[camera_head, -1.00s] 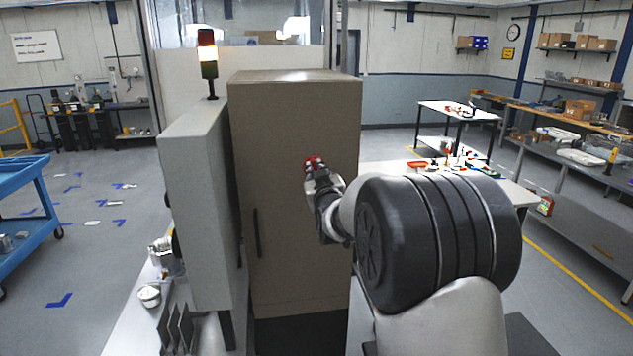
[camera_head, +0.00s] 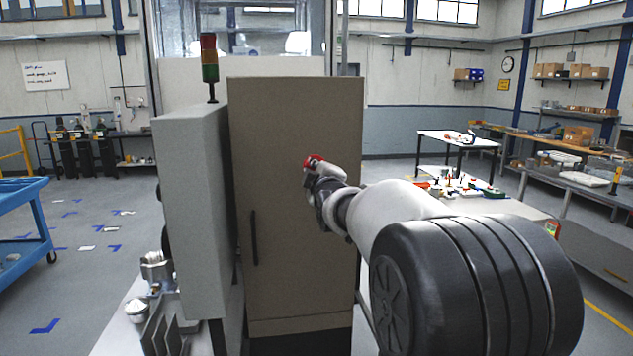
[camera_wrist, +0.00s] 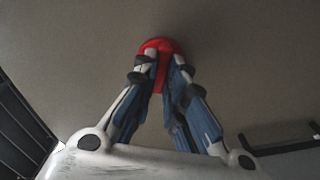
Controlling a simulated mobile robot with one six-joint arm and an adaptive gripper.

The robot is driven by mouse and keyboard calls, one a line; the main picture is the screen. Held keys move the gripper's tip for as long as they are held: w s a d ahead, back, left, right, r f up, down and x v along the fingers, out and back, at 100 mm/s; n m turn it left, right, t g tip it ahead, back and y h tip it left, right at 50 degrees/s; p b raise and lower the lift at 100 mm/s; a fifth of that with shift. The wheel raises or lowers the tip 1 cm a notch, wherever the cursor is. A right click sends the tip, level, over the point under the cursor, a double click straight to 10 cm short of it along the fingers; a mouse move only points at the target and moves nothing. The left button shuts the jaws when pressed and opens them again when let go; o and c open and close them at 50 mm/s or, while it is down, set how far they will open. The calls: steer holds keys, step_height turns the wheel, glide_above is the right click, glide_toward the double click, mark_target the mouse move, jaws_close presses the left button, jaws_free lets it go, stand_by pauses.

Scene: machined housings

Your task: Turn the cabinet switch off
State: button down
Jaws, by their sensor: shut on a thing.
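The tall brown cabinet (camera_head: 290,130) stands in the middle of the head view. Its red switch (camera_head: 313,159) is on the upper right of the door. My gripper (camera_head: 314,171) is at the switch, partly covering it from the head camera. In the wrist view the red round switch (camera_wrist: 160,44) shows behind the fingertips. My gripper (camera_wrist: 164,72) has its two fingers closed on either side of the red handle. The fingers hide part of the handle, and I cannot read any position marks.
A grey box (camera_head: 190,210) stands close to the cabinet's left. The cabinet's dark door handle (camera_head: 254,238) is at lower left of the door. A signal tower (camera_head: 209,62) stands behind. A blue cart (camera_head: 22,225) is at far left, and a white table (camera_head: 457,137) at right.

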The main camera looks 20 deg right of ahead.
steer(key=shift+n+b, duration=1.4)
steer(key=shift+n, duration=0.9)
steer(key=c, duration=1.6)
jaws_free()
steer(key=shift+c, duration=0.2)
steer(key=s+a, duration=0.2)
steer(key=s, duration=0.9)
steer(key=shift+s+a, duration=0.2)
steer(key=shift+s, duration=0.2)
steer(key=shift+f, duration=0.1)
